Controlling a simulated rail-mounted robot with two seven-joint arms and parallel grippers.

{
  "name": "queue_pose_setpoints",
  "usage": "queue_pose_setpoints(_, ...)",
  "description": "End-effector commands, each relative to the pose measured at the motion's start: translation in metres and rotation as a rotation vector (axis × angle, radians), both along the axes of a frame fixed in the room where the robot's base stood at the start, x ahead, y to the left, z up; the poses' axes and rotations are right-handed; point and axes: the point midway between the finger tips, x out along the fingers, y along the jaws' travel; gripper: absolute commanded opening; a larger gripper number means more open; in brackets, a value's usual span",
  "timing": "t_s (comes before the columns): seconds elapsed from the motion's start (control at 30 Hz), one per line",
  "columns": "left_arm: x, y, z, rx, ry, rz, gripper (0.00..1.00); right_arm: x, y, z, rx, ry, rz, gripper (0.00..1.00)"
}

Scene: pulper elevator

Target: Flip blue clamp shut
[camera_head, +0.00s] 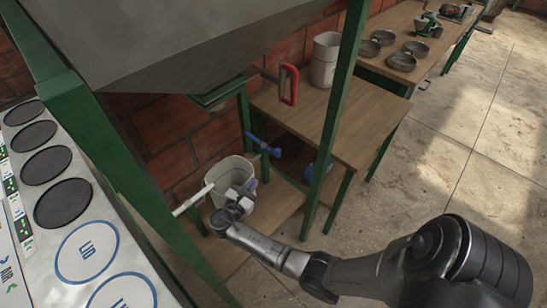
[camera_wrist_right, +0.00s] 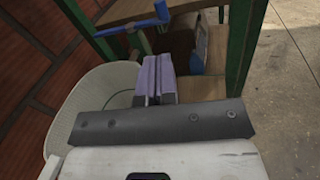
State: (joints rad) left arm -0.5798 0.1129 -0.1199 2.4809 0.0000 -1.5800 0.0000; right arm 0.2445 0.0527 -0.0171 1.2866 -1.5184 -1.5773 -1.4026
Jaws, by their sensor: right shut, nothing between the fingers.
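The blue clamp (camera_head: 264,147) sits on a pipe or post at the left side of the wooden table, above the bucket. In the right wrist view its blue parts (camera_wrist_right: 110,31) show at the top, beyond the fingers. My right gripper (camera_head: 249,187) is over the white bucket (camera_head: 214,170), below and slightly left of the clamp, apart from it. Its fingers (camera_wrist_right: 153,78) are together with nothing between them. Whether the clamp is fully open is too small to tell. My left gripper is not in view.
A grey hopper (camera_head: 170,45) hangs above on green posts (camera_head: 337,110). A red handle (camera_head: 290,85) is over the wooden table (camera_head: 350,118). A white pot (camera_head: 324,60) stands on the table. A brick wall (camera_head: 165,140) is behind. Open floor (camera_head: 430,160) lies to the right.

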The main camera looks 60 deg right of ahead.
Motion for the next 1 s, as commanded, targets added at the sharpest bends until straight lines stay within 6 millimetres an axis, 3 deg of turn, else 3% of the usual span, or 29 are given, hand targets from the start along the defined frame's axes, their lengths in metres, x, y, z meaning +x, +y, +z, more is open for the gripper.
queue_pose_setpoints(0.23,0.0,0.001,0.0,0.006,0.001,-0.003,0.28,0.0,0.0,0.0,0.003,0.119,0.0,0.0)
queue_pose_setpoints(0.67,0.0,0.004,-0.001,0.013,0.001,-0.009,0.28,0.0,-0.001,0.0,0.004,0.129,0.0,0.0)
queue_pose_setpoints(0.87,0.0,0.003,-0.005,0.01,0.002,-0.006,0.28,0.0,-0.017,-0.001,0.002,0.128,-0.001,0.0)
queue_pose_setpoints(1.0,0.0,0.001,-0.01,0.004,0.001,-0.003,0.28,0.0,-0.042,-0.001,0.001,0.129,-0.001,0.0)
